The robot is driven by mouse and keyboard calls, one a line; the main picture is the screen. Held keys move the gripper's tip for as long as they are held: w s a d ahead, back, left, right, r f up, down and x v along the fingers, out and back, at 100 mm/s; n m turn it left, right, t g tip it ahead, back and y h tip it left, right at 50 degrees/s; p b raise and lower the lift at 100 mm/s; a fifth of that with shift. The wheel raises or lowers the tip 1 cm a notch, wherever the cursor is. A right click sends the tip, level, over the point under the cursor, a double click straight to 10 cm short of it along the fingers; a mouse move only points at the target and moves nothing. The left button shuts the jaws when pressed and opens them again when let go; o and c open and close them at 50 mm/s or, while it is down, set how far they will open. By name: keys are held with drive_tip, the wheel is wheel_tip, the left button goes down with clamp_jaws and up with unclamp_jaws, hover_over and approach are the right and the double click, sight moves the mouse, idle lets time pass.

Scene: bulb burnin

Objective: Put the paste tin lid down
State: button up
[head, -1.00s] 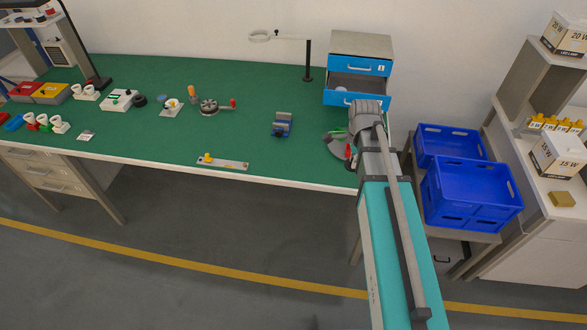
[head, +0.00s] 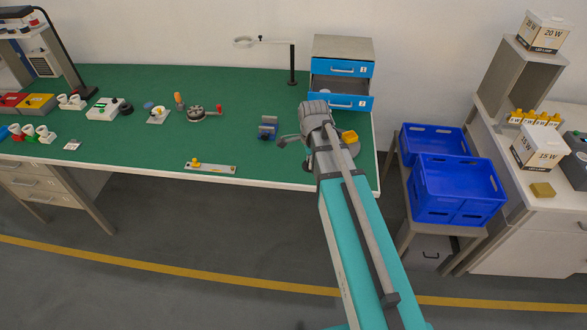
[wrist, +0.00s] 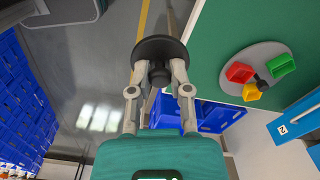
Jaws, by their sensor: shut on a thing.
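The paste tin lid (wrist: 160,48) is a dark round disc with a black knob in the wrist view. My gripper (wrist: 158,75) is shut on the knob, with a finger on each side. The lid is held up, seen against the floor and the edge of the green bench top (wrist: 212,50). In the head view my arm hides most of the gripper and lid. I cannot tell the height of the lid above the bench.
A grey round tray (wrist: 238,62) with red, green and yellow pieces lies on the bench beside the lid. A blue-fronted drawer unit (head: 342,68) stands behind, its lower drawer pulled out. Blue crates (head: 455,190) stand to the right. The bench middle (head: 235,140) has free room.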

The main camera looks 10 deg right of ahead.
drive_tip(key=w+d+f+n+b, duration=0.1)
drive_tip(key=w+d+f+b, duration=0.2)
drive_tip(key=w+f+b, duration=0.3)
drive_tip(key=shift+w+d+f+b, duration=0.35)
drive_tip(key=shift+f+b, duration=0.35)
drive_tip(key=shift+b, duration=0.05)
drive_tip(key=w+a+f+b, duration=0.2)
drive_tip(key=w+f+b, duration=0.1)
drive_tip(key=w+a+f+b, duration=0.2)
drive_tip(key=w+f+b, duration=0.1)
drive_tip(key=w, duration=0.1)
drive_tip(key=w+a+f+b, duration=0.2)
drive_tip(key=w+f+b, duration=0.1)
drive_tip(key=w, duration=0.1)
drive_tip(key=shift+w+a, duration=0.15)
drive_tip(key=shift+a, duration=0.25)
idle(0.3)
